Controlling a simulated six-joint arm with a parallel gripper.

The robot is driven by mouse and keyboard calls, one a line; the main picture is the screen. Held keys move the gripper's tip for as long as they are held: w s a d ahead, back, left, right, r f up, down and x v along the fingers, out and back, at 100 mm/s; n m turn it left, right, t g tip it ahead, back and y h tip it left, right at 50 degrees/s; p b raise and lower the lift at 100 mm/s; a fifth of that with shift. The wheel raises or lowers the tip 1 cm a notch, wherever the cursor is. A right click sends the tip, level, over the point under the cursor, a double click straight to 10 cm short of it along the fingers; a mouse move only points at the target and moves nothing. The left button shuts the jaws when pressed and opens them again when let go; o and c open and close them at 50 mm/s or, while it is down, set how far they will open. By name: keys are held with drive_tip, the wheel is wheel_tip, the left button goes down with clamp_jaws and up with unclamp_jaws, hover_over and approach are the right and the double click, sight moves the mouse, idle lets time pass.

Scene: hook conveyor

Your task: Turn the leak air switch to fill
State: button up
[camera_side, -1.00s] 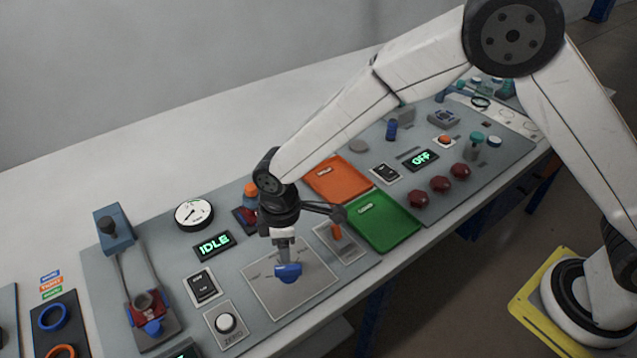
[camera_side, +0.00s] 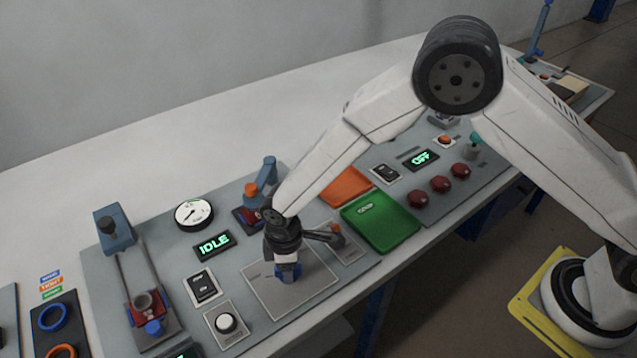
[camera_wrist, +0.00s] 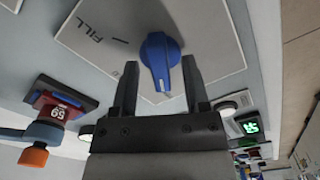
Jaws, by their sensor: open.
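The leak air switch is a blue knob (camera_wrist: 160,55) on a pale grey plate (camera_wrist: 213,30). In the wrist view its white pointer line points down the picture, towards my gripper body, away from the FILL label (camera_wrist: 90,30) and its tick mark at upper left. My gripper (camera_wrist: 160,68) is open, with one finger on either side of the knob. I cannot tell whether they touch it. In the side view my gripper (camera_side: 288,276) is low over the plate (camera_side: 312,285) and mostly hides the blue knob.
A blue-armed device (camera_side: 264,180) stands just behind my gripper. A white button (camera_side: 226,322), a rocker switch (camera_side: 202,286) and the IDLE display (camera_side: 213,245) lie to the left.

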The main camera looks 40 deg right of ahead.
drive_tip(key=shift+f, duration=0.15)
clamp_jaws()
